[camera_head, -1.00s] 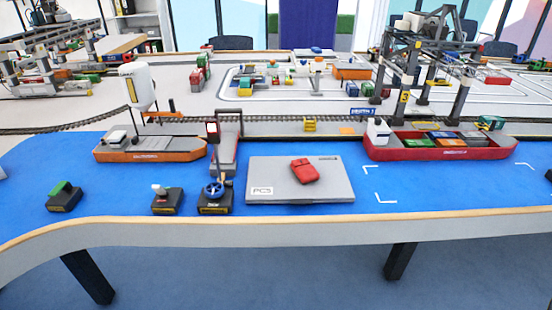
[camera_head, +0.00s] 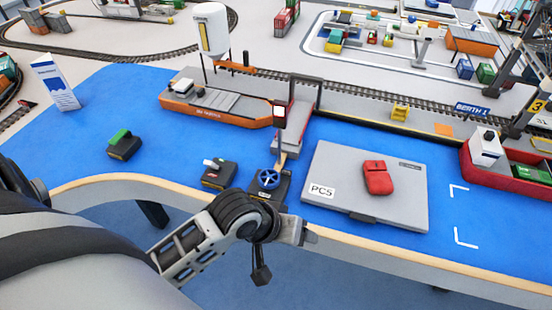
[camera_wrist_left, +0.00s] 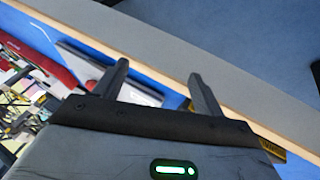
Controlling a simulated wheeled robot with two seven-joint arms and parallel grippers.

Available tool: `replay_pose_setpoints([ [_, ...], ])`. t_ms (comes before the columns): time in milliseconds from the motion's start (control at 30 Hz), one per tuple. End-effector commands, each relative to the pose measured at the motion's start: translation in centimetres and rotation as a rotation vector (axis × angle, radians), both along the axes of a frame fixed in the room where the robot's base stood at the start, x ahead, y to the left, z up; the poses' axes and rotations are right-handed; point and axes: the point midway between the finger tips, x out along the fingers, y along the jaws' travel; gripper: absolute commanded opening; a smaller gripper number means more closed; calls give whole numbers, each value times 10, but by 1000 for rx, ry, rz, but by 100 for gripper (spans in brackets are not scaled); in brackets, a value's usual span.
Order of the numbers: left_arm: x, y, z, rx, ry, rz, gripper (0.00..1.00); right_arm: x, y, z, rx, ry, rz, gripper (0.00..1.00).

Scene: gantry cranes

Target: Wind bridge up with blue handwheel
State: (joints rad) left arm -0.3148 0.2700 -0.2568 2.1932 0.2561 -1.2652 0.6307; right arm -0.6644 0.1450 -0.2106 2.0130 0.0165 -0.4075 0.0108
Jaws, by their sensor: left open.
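The blue handwheel (camera_head: 268,179) sits on a dark box near the table's front edge, left of the grey laptop. Behind it stands a grey bridge (camera_head: 288,140) with a tall frame and a red-and-white signal post; its exact tilt is hard to tell. My left arm comes in from the lower left, and my left gripper (camera_head: 306,236) is in front of the table edge, apart from the wheel. In the left wrist view my left gripper (camera_wrist_left: 158,70) is open, with nothing between its fingers. My right gripper is not in view.
A box with a white-tipped lever (camera_head: 218,174) and a green-topped box (camera_head: 124,145) stand left of the wheel. An orange ship (camera_head: 215,108) is behind. Blue surface around the green-topped box is clear.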

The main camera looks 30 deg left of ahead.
Motion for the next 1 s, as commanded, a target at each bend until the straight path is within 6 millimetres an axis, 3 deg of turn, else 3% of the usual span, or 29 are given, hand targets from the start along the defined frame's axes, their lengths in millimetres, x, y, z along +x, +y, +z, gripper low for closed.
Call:
replay_pose_setpoints([
  [33, 11, 3, 30, -24, 78, 72, 70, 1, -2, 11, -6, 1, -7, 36],
  [167, 34, 14, 50, -108, 293, 364, 70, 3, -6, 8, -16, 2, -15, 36],
  [300, 64, 38, 83, -163, 458, 760, 70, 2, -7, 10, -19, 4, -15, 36],
  [500, 90, 83, 139, -189, 571, 1320, 70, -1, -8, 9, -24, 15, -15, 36],
  [600, 95, 99, 161, -200, 585, 1515, 70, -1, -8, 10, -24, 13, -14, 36],
  [800, 98, 111, 175, -209, 593, 1689, 70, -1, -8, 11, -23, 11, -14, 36],
  [1000, 96, 110, 147, -210, 602, 1697, 70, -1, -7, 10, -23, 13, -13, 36],
])
